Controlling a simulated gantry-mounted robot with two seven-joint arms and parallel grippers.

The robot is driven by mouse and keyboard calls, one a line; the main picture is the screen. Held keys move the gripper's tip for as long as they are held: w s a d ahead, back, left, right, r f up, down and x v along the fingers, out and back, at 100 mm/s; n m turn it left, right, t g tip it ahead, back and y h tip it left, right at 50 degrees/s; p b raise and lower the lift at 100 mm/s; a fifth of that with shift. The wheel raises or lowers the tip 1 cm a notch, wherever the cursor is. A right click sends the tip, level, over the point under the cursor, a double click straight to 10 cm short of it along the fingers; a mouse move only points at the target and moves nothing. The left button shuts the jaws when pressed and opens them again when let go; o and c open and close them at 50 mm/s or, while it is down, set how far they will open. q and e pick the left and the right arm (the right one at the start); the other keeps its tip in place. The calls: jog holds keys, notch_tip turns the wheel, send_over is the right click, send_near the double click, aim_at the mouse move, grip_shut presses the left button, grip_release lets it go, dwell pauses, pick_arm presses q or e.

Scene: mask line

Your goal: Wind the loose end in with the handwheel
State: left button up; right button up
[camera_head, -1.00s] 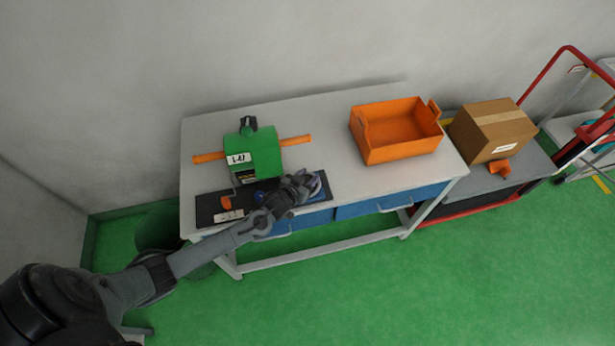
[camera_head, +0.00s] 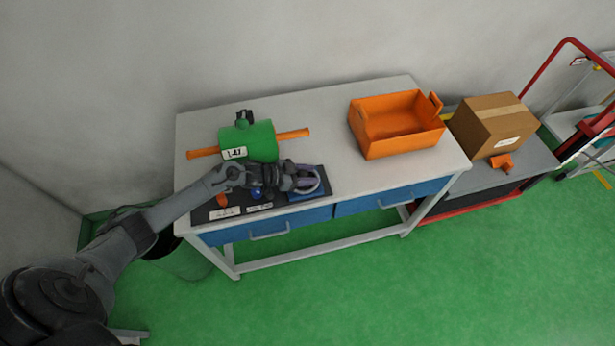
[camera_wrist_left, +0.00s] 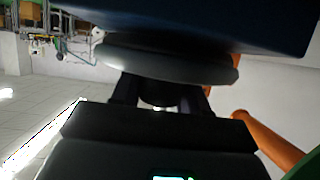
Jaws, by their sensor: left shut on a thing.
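A grey ring-shaped handwheel (camera_head: 312,171) is at the right end of a dark panel (camera_head: 203,215) along the bench's front edge. My left gripper (camera_head: 298,180) is at the left side of its rim. In the left wrist view the grey rim (camera_wrist_left: 165,65) lies across the fingertips, and my left gripper (camera_wrist_left: 160,95) is shut on it. A green machine (camera_head: 250,141) with a white label and orange bars (camera_head: 292,134) out both sides stands behind the arm. My forearm hides its lower front. I cannot make out a loose end. My right gripper is not in view.
An orange lever (camera_head: 222,200) and a blue knob (camera_head: 256,193) are on the panel close to my wrist. An orange bin (camera_head: 398,145) stands at the right of the bench. A cardboard box (camera_head: 492,125) is on a lower cart beyond it.

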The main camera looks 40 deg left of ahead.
pick_arm(q)
jog(key=shift+d+m+g+h+b, duration=0.1)
jog(key=shift+m+g+h+b, duration=0.5)
jog(key=shift+m+h+b, duration=0.35)
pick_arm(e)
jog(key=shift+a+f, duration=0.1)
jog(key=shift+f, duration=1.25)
pick_arm(q)
jog(key=shift+s, duration=0.1)
jog(key=o, duration=1)
jog(key=shift+c, duration=0.2)
jog(key=shift+r, duration=0.6)
jog(key=r, duration=0.2)
jog(key=d+r+p, duration=0.1)
jog(key=shift+d+r, duration=0.15)
jog(key=shift+r, duration=0.2)
jog(key=d+r, duration=0.6)
jog(key=d, duration=0.4)
jog(key=shift+d+p, duration=0.25)
jog(key=shift+p, duration=0.15)
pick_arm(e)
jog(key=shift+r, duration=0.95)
